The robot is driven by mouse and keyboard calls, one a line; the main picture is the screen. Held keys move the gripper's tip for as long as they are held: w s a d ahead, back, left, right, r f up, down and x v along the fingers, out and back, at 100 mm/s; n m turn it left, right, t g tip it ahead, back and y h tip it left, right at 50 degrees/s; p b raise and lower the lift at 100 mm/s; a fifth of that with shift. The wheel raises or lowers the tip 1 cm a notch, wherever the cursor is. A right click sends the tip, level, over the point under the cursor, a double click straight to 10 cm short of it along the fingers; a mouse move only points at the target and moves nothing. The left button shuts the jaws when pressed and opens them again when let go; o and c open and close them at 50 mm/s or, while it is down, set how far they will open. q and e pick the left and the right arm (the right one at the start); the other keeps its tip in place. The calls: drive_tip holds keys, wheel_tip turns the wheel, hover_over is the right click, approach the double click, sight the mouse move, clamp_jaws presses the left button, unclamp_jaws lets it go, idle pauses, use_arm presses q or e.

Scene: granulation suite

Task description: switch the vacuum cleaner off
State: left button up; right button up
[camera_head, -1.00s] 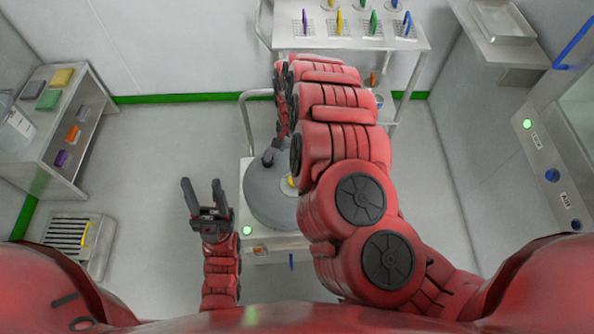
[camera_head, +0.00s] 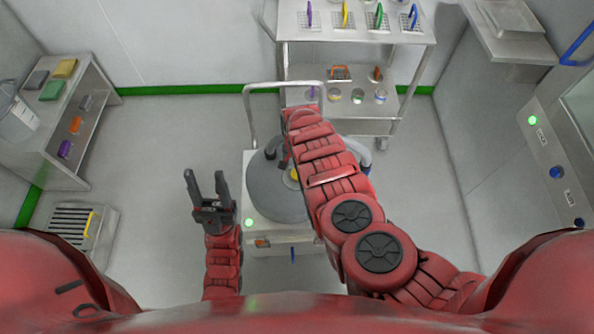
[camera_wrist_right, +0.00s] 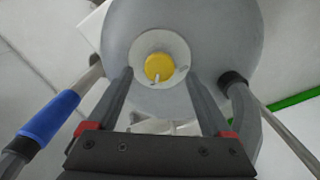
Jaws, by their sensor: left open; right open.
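The vacuum cleaner (camera_head: 268,196) is a grey round drum on a white wheeled base. A green lamp (camera_head: 249,223) glows on the base's front left. A yellow knob (camera_head: 294,175) sits on its top, partly hidden by my right arm in the head view. In the right wrist view the yellow knob (camera_wrist_right: 159,67) lies on a pale disc, with a small white pointer at its lower edge. My right gripper (camera_wrist_right: 160,78) is open, its fingers either side of the knob in the picture; I cannot tell whether they touch. My left gripper (camera_head: 207,183) is open and empty, left of the cleaner.
A metal push handle (camera_head: 247,112) rises behind the cleaner. A steel trolley (camera_head: 350,32) with coloured tools stands at the back. A shelf (camera_head: 85,140) stands left, a floor grate unit (camera_head: 100,240) lower left. A control panel (camera_head: 547,150) is right. Floor between is clear.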

drive_tip(key=shift+f+b, duration=0.9)
drive_tip(key=shift+f, duration=0.6)
clamp_jaws()
